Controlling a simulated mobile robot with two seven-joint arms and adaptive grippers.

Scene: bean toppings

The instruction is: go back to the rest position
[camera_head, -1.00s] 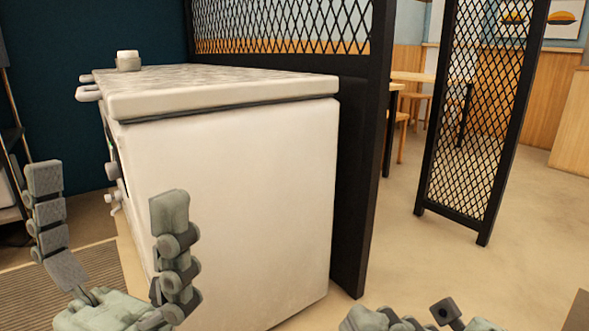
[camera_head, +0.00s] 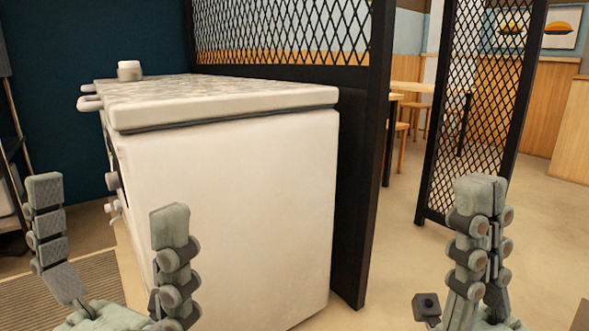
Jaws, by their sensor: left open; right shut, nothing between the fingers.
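My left gripper (camera_head: 107,200) is at the lower left of the head view. Its two fingers point up and stand wide apart, with nothing between them. It is in front of the white counter unit (camera_head: 235,205); I cannot tell how far from it. My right gripper (camera_head: 481,190) is at the lower right. Its fingers point up and are closed together, with nothing held. It shows in front of the mesh screen and the open floor.
The counter unit has a speckled top (camera_head: 215,92) with a small white container (camera_head: 130,70) on it. A black-framed mesh partition (camera_head: 350,190) stands behind it. A second mesh screen (camera_head: 470,110) is further right. A striped mat (camera_head: 75,282) lies at lower left. Floor (camera_head: 400,235) between the partitions is clear.

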